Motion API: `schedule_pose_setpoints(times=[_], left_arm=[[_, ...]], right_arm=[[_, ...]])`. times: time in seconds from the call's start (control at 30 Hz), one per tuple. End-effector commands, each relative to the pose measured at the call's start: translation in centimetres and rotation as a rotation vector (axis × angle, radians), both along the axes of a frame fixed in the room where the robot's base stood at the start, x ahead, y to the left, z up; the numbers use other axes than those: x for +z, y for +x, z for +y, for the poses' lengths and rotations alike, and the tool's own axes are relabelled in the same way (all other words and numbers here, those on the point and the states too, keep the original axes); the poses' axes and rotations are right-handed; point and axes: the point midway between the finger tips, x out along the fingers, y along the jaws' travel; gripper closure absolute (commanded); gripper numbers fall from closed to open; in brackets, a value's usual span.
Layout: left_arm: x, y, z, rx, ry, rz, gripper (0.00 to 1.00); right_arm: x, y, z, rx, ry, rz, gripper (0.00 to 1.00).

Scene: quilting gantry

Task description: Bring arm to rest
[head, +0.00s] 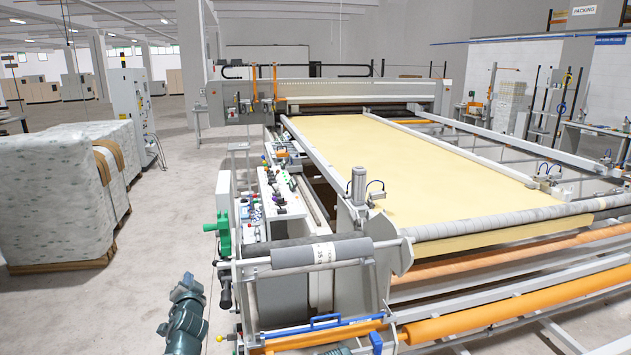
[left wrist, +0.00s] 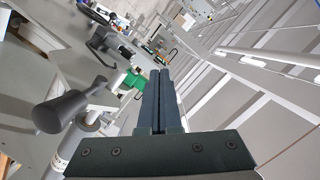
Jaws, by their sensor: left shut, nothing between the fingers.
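My left gripper (left wrist: 160,73) shows in the left wrist view as two dark parallel fingers pressed together, with nothing between them. In the head view the teal end of my left arm (head: 185,312) is low, left of the machine's near corner. A dark knobbed handle (left wrist: 60,112) is left of the fingers in the wrist view, apart from them. A green bracket (left wrist: 133,80) is beyond, near the fingertips in the picture; I cannot tell the gap. My right gripper is not recognisable in either view.
The quilting machine with its pale yellow sheet (head: 420,165) fills the middle and right. Its green bracket (head: 222,230) and grey roller (head: 320,252) are at the near left corner. Wrapped pallet stacks (head: 55,195) stand at left. Grey floor (head: 165,225) between is clear.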

Motion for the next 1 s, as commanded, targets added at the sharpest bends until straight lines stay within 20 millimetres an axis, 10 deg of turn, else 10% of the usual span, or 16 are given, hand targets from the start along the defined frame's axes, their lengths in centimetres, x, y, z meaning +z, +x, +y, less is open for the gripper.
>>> schedule_pose_setpoints(times=[0.3,0.5,0.73,1.0], left_arm=[[-15.1,-9.4,-13.6,0.148,-0.367,0.524,1.00],[-21.1,-18.6,-21.8,0.172,-0.474,0.897,1.00],[-23.4,-26.9,-27.1,0.171,-0.497,1.204,1.00],[-23.6,-29.4,-28.3,0.171,-0.495,1.298,1.00]], right_arm=[[-3.0,0.0,0.0,0.004,-0.001,0.000,1.00],[-4.3,0.0,0.0,0.006,-0.001,0.000,1.00],[-5.2,0.0,0.0,0.007,-0.001,0.000,1.00],[-5.3,0.0,0.0,0.007,-0.001,0.000,1.00]])
